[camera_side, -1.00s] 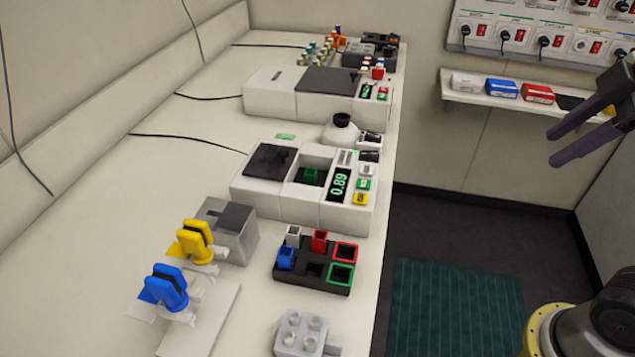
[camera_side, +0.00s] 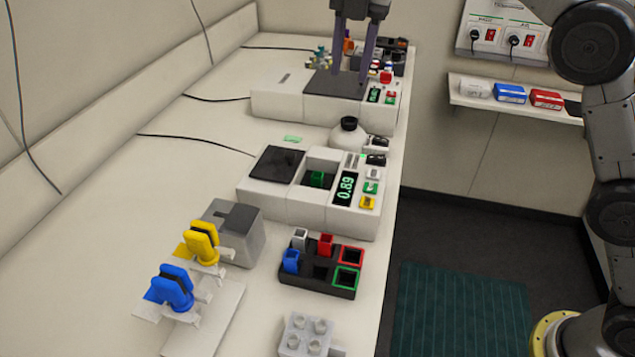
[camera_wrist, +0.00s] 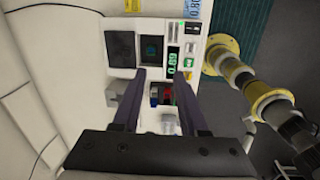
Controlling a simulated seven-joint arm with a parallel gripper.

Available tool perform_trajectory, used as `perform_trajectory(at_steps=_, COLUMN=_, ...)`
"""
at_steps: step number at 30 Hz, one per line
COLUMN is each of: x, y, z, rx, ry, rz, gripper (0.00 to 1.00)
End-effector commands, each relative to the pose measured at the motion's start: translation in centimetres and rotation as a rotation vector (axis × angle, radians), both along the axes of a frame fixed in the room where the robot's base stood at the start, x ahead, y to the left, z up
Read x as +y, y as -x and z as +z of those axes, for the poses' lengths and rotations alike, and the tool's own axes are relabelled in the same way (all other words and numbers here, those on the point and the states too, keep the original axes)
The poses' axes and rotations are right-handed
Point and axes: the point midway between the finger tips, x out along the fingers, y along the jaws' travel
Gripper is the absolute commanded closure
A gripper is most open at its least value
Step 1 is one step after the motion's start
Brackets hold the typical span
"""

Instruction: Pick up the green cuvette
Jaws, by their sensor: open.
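The green cuvette (camera_side: 317,178) sits down in the open well of the white photometer (camera_side: 255,190), whose display reads 0.89. In the wrist view the well (camera_wrist: 151,48) is dark and the cuvette cannot be made out clearly. My gripper (camera_side: 350,77) is open and empty, its two long fingers pointing down. In the side view it appears over the farther white device, apart from the cuvette. In the wrist view its fingers (camera_wrist: 160,72) reach toward the near side of the photometer.
A black rack (camera_side: 318,289) nearer the camera holds blue, red and grey cuvettes and has a green-framed slot (camera_side: 346,279). A round white bottle (camera_side: 348,133) stands behind the photometer. Blue and yellow pipette-like tools (camera_side: 172,287) stand front left. The table's left side is mostly clear.

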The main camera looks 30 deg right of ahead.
Motion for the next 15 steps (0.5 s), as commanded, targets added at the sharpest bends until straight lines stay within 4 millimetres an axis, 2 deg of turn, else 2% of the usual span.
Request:
perform_trajectory(at_steps=1, x=1.3, y=-1.1, z=-1.8, rx=0.02, ry=0.006, rz=0.015, gripper=0.57)
perform_trajectory(at_steps=3, x=2.5, y=-2.0, z=-3.9, rx=0.041, ry=0.014, rz=0.031, gripper=0.57)
perform_trajectory(at_steps=6, x=3.8, y=-2.5, z=-6.5, rx=0.08, ry=0.028, rz=0.049, gripper=0.57)
perform_trajectory(at_steps=9, x=4.5, y=-2.5, z=-8.1, rx=0.106, ry=0.038, rz=0.059, gripper=0.57)
perform_trajectory(at_steps=15, x=4.8, y=-2.4, z=-10.1, rx=0.114, ry=0.04, rz=0.066, gripper=0.57)
